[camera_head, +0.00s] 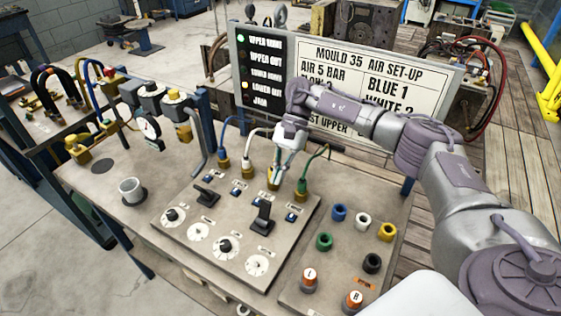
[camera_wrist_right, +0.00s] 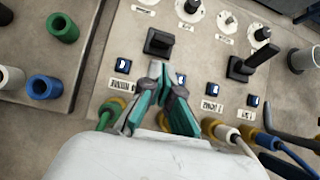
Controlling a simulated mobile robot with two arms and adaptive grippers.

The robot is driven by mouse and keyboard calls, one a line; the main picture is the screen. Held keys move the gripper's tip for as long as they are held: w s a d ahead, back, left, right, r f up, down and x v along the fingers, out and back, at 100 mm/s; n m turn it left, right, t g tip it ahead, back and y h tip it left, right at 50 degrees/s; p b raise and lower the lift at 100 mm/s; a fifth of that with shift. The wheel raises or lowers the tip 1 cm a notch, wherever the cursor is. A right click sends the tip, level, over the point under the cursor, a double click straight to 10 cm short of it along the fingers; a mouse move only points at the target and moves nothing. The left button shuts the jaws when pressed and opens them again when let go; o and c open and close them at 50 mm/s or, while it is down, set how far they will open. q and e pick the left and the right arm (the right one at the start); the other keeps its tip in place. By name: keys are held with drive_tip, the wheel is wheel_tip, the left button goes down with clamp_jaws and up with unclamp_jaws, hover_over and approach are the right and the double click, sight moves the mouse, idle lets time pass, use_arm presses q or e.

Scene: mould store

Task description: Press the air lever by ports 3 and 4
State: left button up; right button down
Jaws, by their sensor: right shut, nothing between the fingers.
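The black air lever by ports 3 and 4 (camera_head: 263,215) stands up from the sloped grey panel (camera_head: 190,243), below the yellow and green hoses. It also shows in the right wrist view (camera_wrist_right: 158,42), just beyond my fingertips. A second black lever (camera_head: 206,195) is tipped over by the blue and white hoses; the right wrist view shows it at right (camera_wrist_right: 243,67). My right gripper (camera_head: 276,178) is shut and empty, its teal-sided fingertips (camera_wrist_right: 162,70) together over the port row, apart from the lever in the picture. My left gripper is not in view.
A sign board (camera_head: 378,80) with status lamps stands behind. Dials (camera_head: 198,232) lie in front; loose coloured connectors (camera_head: 340,212) sit at right. A metal cup (camera_head: 132,190) stands at left.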

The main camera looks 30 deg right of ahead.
sight(264, 213)
drive_tip(key=p+x, duration=0.1)
drive_tip(key=x, duration=0.3)
drive_tip(key=shift+s+a+r+p, duration=0.1)
drive_tip(key=shift+a+p, duration=0.1)
drive_tip(key=shift+p, duration=0.1)
drive_tip(key=shift+s+a+f, duration=0.1)
drive_tip(key=shift+a+f, duration=0.15)
drive_tip(key=shift+f, duration=0.4)
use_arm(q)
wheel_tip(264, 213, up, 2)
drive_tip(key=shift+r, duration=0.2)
